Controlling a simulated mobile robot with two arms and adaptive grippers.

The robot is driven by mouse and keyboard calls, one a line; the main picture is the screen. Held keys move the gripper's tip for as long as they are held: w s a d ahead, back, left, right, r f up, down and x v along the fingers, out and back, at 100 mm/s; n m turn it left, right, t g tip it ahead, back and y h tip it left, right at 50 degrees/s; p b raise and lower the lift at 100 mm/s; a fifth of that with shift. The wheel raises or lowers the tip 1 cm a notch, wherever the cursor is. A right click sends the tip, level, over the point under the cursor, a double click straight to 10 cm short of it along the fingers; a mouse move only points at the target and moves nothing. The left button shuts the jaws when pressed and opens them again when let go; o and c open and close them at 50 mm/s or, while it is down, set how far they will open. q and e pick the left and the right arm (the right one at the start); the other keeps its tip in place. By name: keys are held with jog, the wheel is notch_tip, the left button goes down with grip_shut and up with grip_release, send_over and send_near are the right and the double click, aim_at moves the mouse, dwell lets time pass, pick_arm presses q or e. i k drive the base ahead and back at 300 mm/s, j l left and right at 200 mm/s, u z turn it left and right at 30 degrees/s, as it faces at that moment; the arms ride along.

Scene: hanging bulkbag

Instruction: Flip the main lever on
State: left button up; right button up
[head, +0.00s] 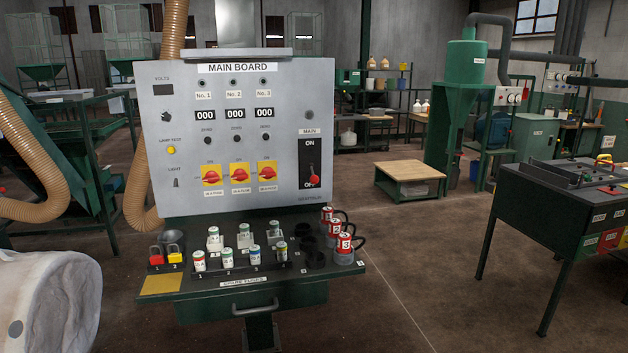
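The main board (222,135) is a light grey upright panel in the centre left of the head view. Its main lever (313,174) is a small red-knobbed lever on a black plate (310,157) at the panel's right side, under the label MAIN. The red knob is low on the plate, just above the OFF marking, with ON printed at the top. The three number displays read 000. Neither of my grippers is in view.
A dark green table (575,215) stands at the right. The floor between is open.

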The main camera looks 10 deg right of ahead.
aim_at(314, 179)
jog(key=i+j+z, duration=0.3)
jog(key=i+j, duration=0.15)
jog(key=j, duration=0.2)
jog(key=i+j+z, duration=0.15)
jog(key=j, duration=0.2)
jog(key=i+j+z, duration=0.1)
jog(key=j, duration=0.3)
jog(key=i+j+z, duration=0.15)
jog(key=j, duration=0.25)
jog(key=i, duration=0.1)
